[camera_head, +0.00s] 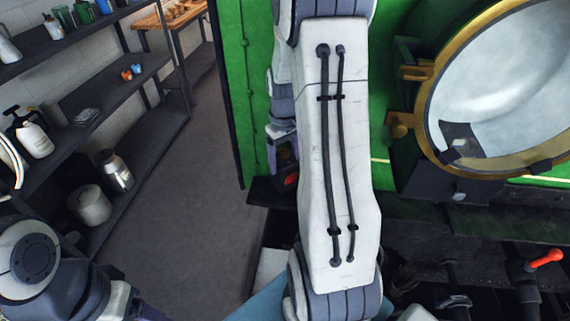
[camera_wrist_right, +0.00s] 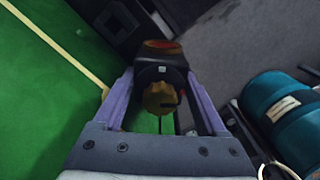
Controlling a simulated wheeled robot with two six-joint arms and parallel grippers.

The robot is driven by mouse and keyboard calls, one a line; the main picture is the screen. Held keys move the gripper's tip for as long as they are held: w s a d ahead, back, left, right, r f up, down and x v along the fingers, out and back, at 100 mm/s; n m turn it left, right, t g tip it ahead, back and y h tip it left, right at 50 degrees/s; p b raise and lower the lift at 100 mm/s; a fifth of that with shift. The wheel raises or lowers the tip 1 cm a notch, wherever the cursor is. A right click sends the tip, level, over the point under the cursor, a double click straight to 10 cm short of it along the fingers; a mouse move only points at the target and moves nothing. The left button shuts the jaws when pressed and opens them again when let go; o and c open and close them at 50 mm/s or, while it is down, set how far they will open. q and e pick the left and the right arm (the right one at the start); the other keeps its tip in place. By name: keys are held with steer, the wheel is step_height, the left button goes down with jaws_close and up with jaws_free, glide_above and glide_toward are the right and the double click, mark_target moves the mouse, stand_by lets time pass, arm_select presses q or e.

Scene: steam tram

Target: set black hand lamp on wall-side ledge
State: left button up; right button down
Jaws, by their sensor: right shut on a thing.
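My right gripper (camera_head: 283,132) is partly hidden behind my right forearm in the head view. It is shut on the black hand lamp (camera_head: 286,160), a dark body with a red spot low on it, held beside the green panel. In the right wrist view the two fingers of the right gripper (camera_wrist_right: 160,82) flank the black hand lamp (camera_wrist_right: 160,73), with a brown-yellow knob facing me and a red part at its far end. A dark ledge (camera_head: 268,193) runs along the foot of the green panel; I cannot tell whether it is the wall-side ledge.
A green panel (camera_head: 256,80) stands behind my right arm. A brass-rimmed round door (camera_head: 490,90) is at the right. Dark shelves (camera_head: 105,52) with bottles and jars line the left. A teal canister (camera_wrist_right: 284,112) lies close right of the gripper. Grey floor (camera_head: 190,200) is clear between.

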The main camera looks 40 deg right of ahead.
steer(key=shift+w+d+p, duration=0.45)
steer(key=shift+w+d, duration=0.55)
steer(key=shift+d, duration=0.25)
step_height(320, 180, down, 2)
steer(key=shift+s+a+f, duration=0.1)
steer(key=shift+a+f, duration=0.05)
steer(key=shift+f, duration=0.05)
step_height(320, 180, down, 4)
steer(key=shift+r+p, duration=0.25)
steer(key=shift+p, duration=0.45)
steer(key=shift+f+p, duration=0.25)
steer(key=shift+p, duration=0.1)
steer(key=shift+f, duration=0.2)
steer(key=shift+f, duration=0.2)
